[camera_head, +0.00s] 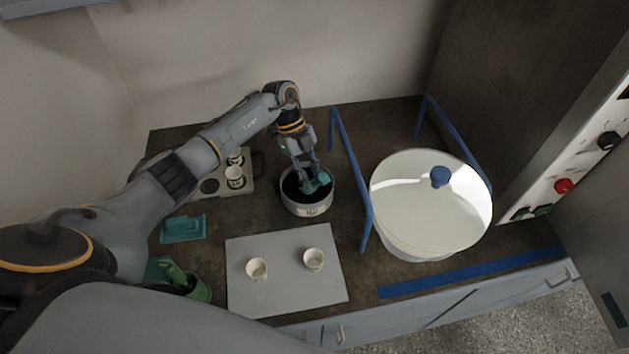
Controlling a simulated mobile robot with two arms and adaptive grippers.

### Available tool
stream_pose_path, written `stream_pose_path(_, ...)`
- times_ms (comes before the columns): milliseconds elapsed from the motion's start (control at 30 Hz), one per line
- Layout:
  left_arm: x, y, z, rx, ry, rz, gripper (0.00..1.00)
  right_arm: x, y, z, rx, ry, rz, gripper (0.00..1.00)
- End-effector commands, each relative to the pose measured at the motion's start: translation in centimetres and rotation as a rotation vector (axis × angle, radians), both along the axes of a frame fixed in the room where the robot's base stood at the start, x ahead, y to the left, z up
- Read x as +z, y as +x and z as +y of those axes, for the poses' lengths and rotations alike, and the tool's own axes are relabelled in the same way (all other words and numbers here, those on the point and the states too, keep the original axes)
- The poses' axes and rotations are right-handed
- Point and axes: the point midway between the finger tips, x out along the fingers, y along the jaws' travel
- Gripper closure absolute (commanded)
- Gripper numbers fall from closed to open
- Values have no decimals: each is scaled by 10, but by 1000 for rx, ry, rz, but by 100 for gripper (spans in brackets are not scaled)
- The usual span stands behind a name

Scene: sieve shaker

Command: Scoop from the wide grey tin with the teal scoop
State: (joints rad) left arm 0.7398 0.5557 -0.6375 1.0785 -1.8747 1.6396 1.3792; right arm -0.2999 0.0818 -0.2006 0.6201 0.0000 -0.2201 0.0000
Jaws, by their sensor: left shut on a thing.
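The wide grey tin (310,209) stands on the dark worktop near the middle, with dark contents inside. My left gripper (312,180) points down into the tin's mouth and is shut on the teal scoop (320,184). The scoop is at or inside the tin's opening, over the dark contents. Its handle is mostly hidden by the fingers, and I cannot tell how deep the scoop sits. My right gripper is not in view.
A grey mat (285,286) in front holds two small white cups (257,268) (314,259). A teal holder (183,229), a green object (197,288) and a cup rack (209,187) are left.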

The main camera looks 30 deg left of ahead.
Motion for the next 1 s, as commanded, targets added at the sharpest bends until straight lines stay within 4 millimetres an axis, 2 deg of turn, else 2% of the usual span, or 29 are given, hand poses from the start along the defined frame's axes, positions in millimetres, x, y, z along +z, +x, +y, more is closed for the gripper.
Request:
stream_pose_path(367, -2, 11, 25, 3, 1, -1, 100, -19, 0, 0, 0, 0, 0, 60)
stream_pose_path(467, 6, 10, 24, -1, 14, -5, 100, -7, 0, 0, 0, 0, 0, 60)
stream_pose_path(1000, 17, 5, 12, 0, 106, -44, 100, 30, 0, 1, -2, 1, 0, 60)
